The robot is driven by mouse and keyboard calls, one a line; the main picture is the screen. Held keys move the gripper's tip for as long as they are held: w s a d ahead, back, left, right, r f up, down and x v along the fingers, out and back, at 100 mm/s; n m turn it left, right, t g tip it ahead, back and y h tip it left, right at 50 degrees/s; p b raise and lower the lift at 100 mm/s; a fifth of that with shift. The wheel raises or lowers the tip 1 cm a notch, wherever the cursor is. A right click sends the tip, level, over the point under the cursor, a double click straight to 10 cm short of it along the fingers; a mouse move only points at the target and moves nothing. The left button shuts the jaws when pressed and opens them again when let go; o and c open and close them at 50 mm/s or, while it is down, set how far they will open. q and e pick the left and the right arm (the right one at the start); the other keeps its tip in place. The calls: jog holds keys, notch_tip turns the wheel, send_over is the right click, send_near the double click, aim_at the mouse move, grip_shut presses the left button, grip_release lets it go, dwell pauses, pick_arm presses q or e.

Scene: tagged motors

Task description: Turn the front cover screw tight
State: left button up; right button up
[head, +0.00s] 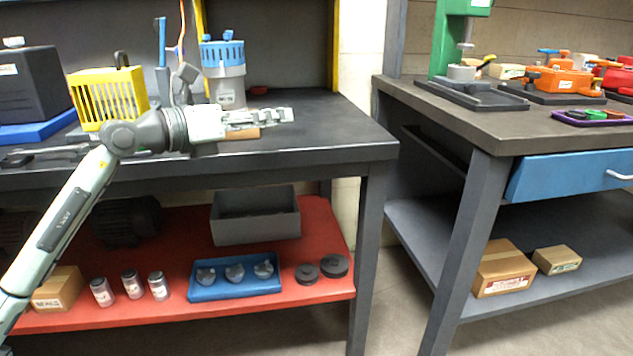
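A grey motor with a blue top cover (222,58) stands upright on the dark left bench, with small blue knobs on its top. A label shows low on its grey body (226,92). Which of its screws is the front cover screw is too small to tell. My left gripper (284,115) reaches in from the left and points right, in front of the motor's base in the picture. Its fingers are seen from the side, so whether they are apart is unclear. No contact with the motor shows. My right gripper is out of view.
A yellow slotted box (108,95) and a black case (30,85) stand left of the motor. A tan block (243,133) shows just below my gripper. A red round piece (258,90) lies behind. The bench top (335,125) to the right is clear.

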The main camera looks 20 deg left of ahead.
pick_arm(q)
jog(key=s+d+f+g+h+b, duration=0.1)
jog(key=s+d+f+h, duration=0.1)
jog(key=d, duration=0.3)
jog(key=s+d+f+g+h+b, duration=0.1)
jog(key=s+d+f+g+h, duration=0.1)
jog(key=s+d+f+h, duration=0.1)
jog(key=shift+s+d+f+b, duration=0.15)
jog(key=shift+d+f+b, duration=0.15)
jog(key=shift+d+f, duration=0.85)
jog(key=shift+d+r, duration=0.2)
jog(key=shift+r, duration=0.05)
